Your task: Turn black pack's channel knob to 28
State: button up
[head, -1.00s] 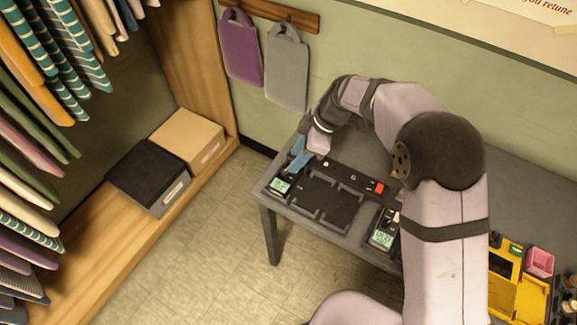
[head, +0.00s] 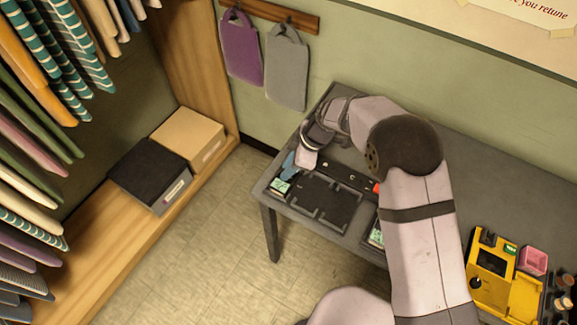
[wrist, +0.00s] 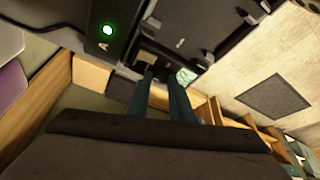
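A small black pack (head: 279,190) with a pale green screen sits at the left end of the charging tray. The same pack (wrist: 163,62) and part of its screen show at the top of the wrist view. My gripper (head: 290,163) is down at the pack's top end. In the wrist view, the two dark teal fingers (wrist: 163,78) stand a small gap apart over the pack's end. The knob between or under the tips is too dark and small to make out. I cannot tell whether the fingers touch it. The screen's number is unreadable.
A dark tray (head: 318,212) with raised guides lies beside the pack. A second pack (head: 376,236) with a green screen is partly behind my arm. A yellow device (head: 492,270) and a pink box (head: 533,260) stand at the right. A green light (wrist: 108,30) glows near the letter A.

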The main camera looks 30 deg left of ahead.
grip_shut()
jog(key=shift+f+m+b, duration=0.2)
jog(key=shift+m+b, duration=0.4)
jog(key=shift+b, duration=0.4)
jog(key=shift+s+m+t+y+b, duration=0.2)
jog(key=shift+m+t+y+b, duration=0.1)
jog(key=shift+m+t+b, duration=0.45)
jog(key=shift+r+m, duration=0.2)
jog(key=shift+m, duration=0.85)
jog(key=o, duration=0.5)
grip_release()
jog(key=shift+o, duration=0.2)
jog(key=shift+d, duration=0.1)
jog(key=b+v, duration=0.2)
jog(key=v, duration=0.5)
jog(key=shift+r, duration=0.2)
